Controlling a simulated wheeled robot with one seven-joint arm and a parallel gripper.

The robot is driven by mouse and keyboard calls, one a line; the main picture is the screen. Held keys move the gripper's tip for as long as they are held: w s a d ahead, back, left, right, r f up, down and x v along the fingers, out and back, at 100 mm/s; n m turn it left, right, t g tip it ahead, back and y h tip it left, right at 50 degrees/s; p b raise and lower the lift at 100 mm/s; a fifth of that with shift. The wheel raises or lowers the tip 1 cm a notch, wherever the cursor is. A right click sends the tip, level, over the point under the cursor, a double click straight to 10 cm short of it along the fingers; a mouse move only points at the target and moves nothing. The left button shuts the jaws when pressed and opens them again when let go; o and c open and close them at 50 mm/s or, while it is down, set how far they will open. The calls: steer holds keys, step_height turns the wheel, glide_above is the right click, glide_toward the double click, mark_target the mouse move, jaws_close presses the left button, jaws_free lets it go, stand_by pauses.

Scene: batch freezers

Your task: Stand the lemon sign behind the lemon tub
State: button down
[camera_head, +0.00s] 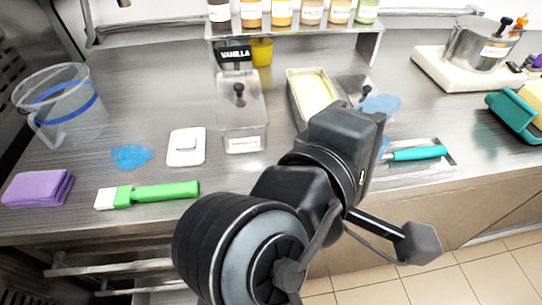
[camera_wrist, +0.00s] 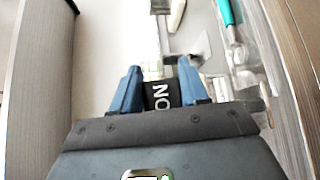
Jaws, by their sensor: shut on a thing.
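In the wrist view my gripper (camera_wrist: 160,68) is shut on a small black sign (camera_wrist: 161,97) with white letters, of which "ON" shows upside down; I take it as the lemon sign. The sign sits between the two blue fingers. In the head view my arm hides the gripper and sign. An open steel tub (camera_head: 296,99) with pale yellow contents, likely the lemon tub, stands on the counter just beyond my arm; its label is hidden. A lidded tub (camera_head: 238,122) stands to its left, with a black VANILLA sign (camera_head: 235,54) behind it.
A shelf (camera_head: 371,49) with several jars runs behind the tubs. A yellow cup (camera_head: 262,52) stands beside the VANILLA sign. A teal-handled spatula (camera_head: 418,153) lies right of my arm. A white scale (camera_head: 186,147), green brush (camera_head: 160,192) and clear jug (camera_head: 62,108) are left.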

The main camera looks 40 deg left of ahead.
steer(key=shift+s+a+r, duration=0.15)
steer(key=shift+r, duration=0.25)
steer(key=shift+s+a+r, duration=0.1)
steer(key=shift+a+r, duration=0.05)
steer(key=shift+r, duration=0.25)
steer(key=shift+s+a, duration=0.1)
steer(key=shift+a, duration=0.2)
steer(key=a+f, duration=1)
steer(key=a, duration=0.1)
steer(key=shift+f+p, duration=0.3)
steer(key=shift+f, duration=0.1)
steer(key=shift+a+f, duration=0.1)
steer(key=c, duration=0.6)
jaws_free()
steer(key=shift+o, duration=0.2)
